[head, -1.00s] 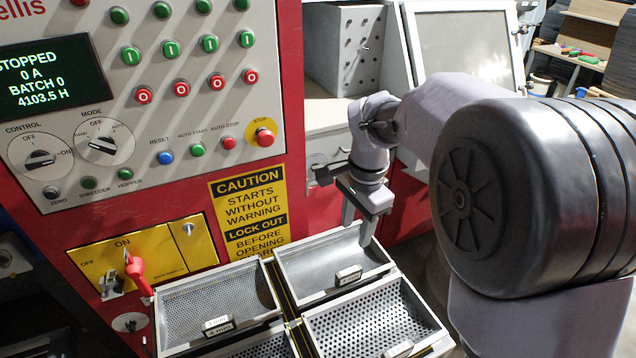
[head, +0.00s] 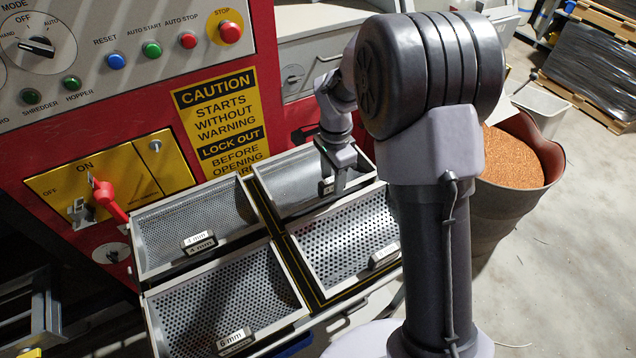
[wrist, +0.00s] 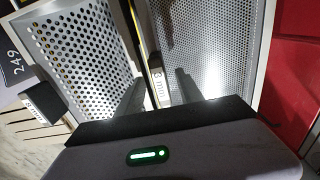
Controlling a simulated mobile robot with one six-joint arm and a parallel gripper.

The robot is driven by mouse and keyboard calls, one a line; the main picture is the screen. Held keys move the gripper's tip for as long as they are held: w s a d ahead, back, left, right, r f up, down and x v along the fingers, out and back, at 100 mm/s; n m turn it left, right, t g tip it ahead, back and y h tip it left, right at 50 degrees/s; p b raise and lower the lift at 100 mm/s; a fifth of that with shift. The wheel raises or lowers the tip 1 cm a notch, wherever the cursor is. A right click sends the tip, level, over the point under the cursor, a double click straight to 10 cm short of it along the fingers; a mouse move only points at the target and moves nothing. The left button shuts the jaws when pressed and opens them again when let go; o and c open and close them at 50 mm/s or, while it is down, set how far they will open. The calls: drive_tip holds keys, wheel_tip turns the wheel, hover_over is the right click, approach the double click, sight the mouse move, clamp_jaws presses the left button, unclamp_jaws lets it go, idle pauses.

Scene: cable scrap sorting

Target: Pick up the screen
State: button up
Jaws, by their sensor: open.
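Several perforated metal screens sit in framed slots in front of the red machine. The back right screen (head: 285,180) has fine holes; it fills the right of the wrist view (wrist: 225,40). Its small label tab (wrist: 157,88) seems to read 3 mm. My gripper (head: 337,187) is at this screen's front edge. In the wrist view my open gripper (wrist: 160,78) has one dark finger on each side of the tab. I cannot tell if either finger touches it. My gripper and arm hide the screen's right part in the head view.
Beside it are the back left screen (head: 195,225), the front left screen marked 6 mm (head: 230,295) and the front right screen (head: 345,240). The red machine panel (head: 130,150) stands close behind. A bin of copper-coloured granules (head: 512,160) stands right, with open floor (head: 560,270).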

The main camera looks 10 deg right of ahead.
drive_tip(key=shift+w+f, duration=0.1)
drive_tip(key=shift+f, duration=0.4)
drive_tip(key=shift+r, duration=0.2)
drive_tip(key=shift+c, duration=0.6)
clamp_jaws()
